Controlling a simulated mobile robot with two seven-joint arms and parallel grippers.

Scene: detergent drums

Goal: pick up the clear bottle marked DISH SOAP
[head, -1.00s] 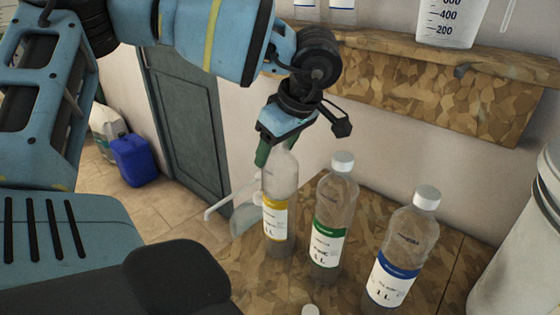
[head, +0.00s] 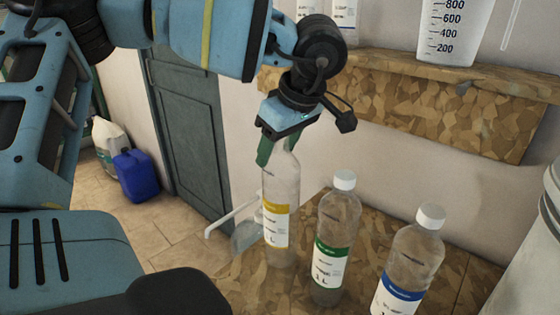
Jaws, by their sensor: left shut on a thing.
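A clear bottle with a yellow-banded label (head: 276,222) hangs upright in my left gripper (head: 279,145), which is shut on its neck from above. The gripper hides the bottle's top. Its base appears slightly above the worktop. A clear bottle with a green-banded label (head: 330,265) and a white cap stands just to its right. A clear bottle with a blue-banded label (head: 403,288) and a white cap stands further right, cut off by the lower edge. The small print is too blurred to read, so I cannot tell which is marked DISH SOAP. My right gripper is out of view.
The brown patterned worktop (head: 245,292) holds the bottles. A scoop-like clear item with a white handle (head: 232,220) is left of the held bottle. A shelf (head: 440,105) with a measuring jug (head: 450,30) is behind. A white container (head: 530,260) stands at right.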

